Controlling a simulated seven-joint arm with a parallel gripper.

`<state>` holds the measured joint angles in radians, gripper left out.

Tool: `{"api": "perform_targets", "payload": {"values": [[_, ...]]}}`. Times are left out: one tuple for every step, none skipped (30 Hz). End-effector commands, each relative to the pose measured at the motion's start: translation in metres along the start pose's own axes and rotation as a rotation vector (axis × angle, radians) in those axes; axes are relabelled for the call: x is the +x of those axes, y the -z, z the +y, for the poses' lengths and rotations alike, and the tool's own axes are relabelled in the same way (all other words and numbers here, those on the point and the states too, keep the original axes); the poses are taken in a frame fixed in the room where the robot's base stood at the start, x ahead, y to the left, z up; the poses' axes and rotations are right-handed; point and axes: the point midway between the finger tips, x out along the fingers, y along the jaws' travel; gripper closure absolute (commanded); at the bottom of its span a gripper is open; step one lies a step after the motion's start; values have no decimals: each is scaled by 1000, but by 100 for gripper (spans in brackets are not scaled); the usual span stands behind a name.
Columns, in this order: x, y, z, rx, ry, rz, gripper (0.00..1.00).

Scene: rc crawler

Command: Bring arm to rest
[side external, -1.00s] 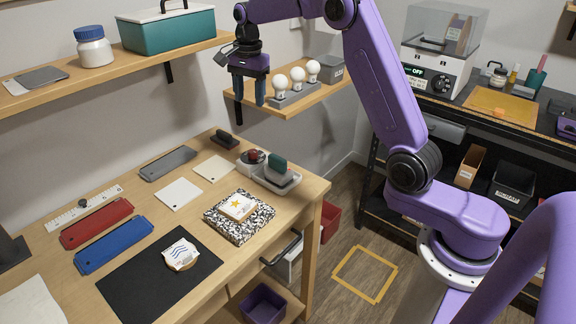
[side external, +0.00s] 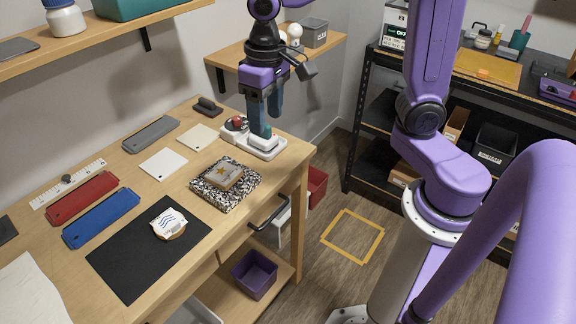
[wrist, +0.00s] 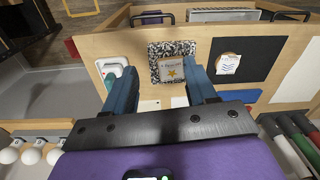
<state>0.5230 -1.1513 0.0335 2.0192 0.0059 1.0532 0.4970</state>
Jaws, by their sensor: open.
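My purple arm holds my gripper (side external: 264,118) pointing down above the far right end of the wooden desk (side external: 140,190). Its two blue fingers are spread and nothing shows between them in the wrist view (wrist: 160,90). In the side view the fingers overlap a white tray (side external: 268,151) with a green-topped item (side external: 262,133); whether they touch it I cannot tell. In the wrist view the tray (wrist: 112,68) lies beyond the left finger, apparently below it.
On the desk are a speckled notebook (side external: 237,196) with a star card, a black mat (side external: 125,265) with a round wave-marked piece (side external: 170,223), and red (side external: 82,198) and blue (side external: 100,218) bars. A shelf (side external: 225,52) with white bulbs stands behind my gripper.

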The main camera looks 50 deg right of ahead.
Motion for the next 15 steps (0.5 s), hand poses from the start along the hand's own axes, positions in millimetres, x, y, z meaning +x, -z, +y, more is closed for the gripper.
{"api": "perform_targets", "payload": {"values": [[1, -17, -1, -74, 1, -1, 44], [2, -27, -2, -120, 1, -2, 44], [4, -39, -2, -181, 2, -2, 44], [5, -49, -2, -227, 2, -3, 44], [6, -58, -2, -273, 3, -3, 44], [8, -71, -1, -333, 3, -4, 44], [9, -80, 0, -379, 4, -4, 44], [11, -90, 1, -425, 4, -5, 44], [13, -102, 3, -485, 4, -6, 44], [14, -112, 4, -532, 5, -6, 44], [16, -121, 6, -577, 6, -6, 44], [18, -133, 9, -635, 7, -6, 44], [20, -141, 11, -678, 6, -8, 44], [22, -149, 13, -718, 7, -7, 44], [24, -159, 16, -768, 8, -8, 44]]}}
